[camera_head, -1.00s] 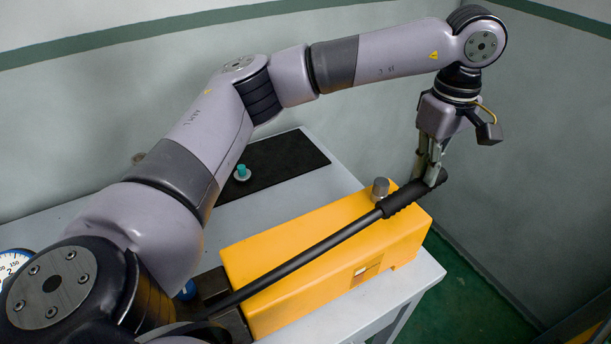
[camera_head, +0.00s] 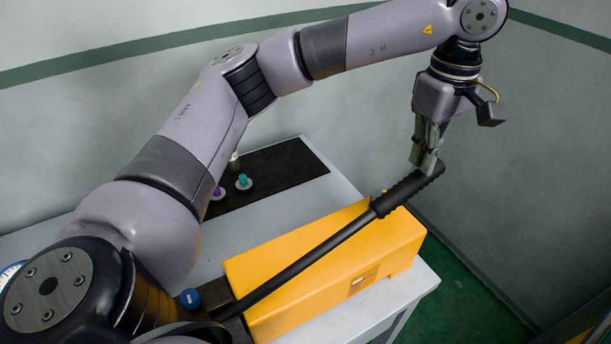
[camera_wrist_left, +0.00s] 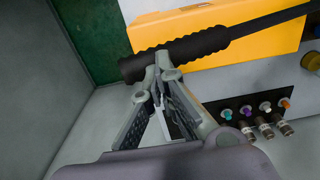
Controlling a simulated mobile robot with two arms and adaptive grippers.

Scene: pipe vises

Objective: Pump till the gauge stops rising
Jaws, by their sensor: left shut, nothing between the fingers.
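The pump has a yellow box body (camera_head: 335,268) on the table and a long black handle (camera_head: 310,258) with a ribbed grip (camera_head: 408,190). The handle slants up to the right over the body. My left gripper (camera_head: 426,166) is shut and empty, its fingertips at the outer end of the grip. In the left wrist view the closed fingertips (camera_wrist_left: 164,66) overlap the ribbed grip (camera_wrist_left: 185,53); I cannot tell how firmly they touch. A gauge (camera_head: 8,276) shows only as a sliver at the left edge, mostly hidden by my arm. Its needle cannot be read. My right gripper is out of view.
A blue knob (camera_head: 190,298) sits left of the pump body. A black mat (camera_head: 290,168) holds small items, including a teal-capped one (camera_head: 243,182). Walls stand behind and right.

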